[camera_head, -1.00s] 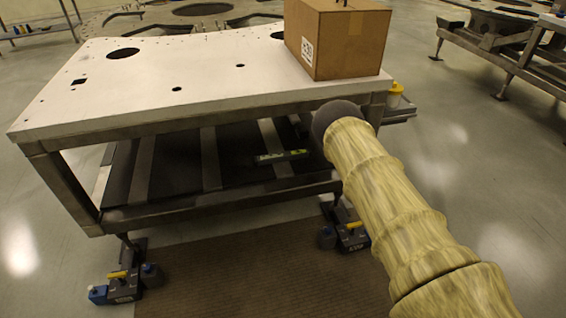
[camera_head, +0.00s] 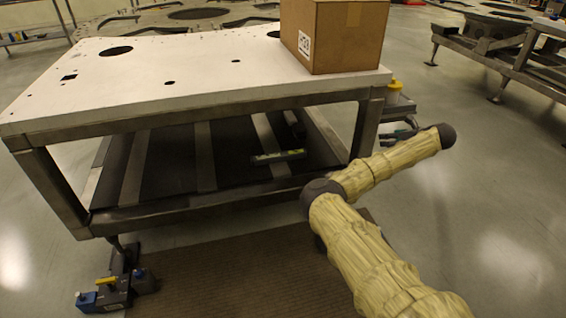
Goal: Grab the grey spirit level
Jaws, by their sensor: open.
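A slim bar that looks like the spirit level (camera_head: 278,156) lies on the dark lower shelf (camera_head: 175,165) of the turret plate stand. It looks grey-dark with yellow-green parts, and its details are too small to tell. Nothing touches it from above, and the white plate (camera_head: 170,75) is higher up over the shelf. My arm rises from the bottom right, bends at a dark joint near the shelf's front right corner, and runs up to the right to another dark joint. My gripper cannot be made out in the head view.
A cardboard box (camera_head: 345,40) stands on the plate's right end. A metal leg (camera_head: 366,128) stands between the shelf opening and the side tray with a yellow-topped bottle (camera_head: 394,90). A brown mat (camera_head: 230,270) lies in front.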

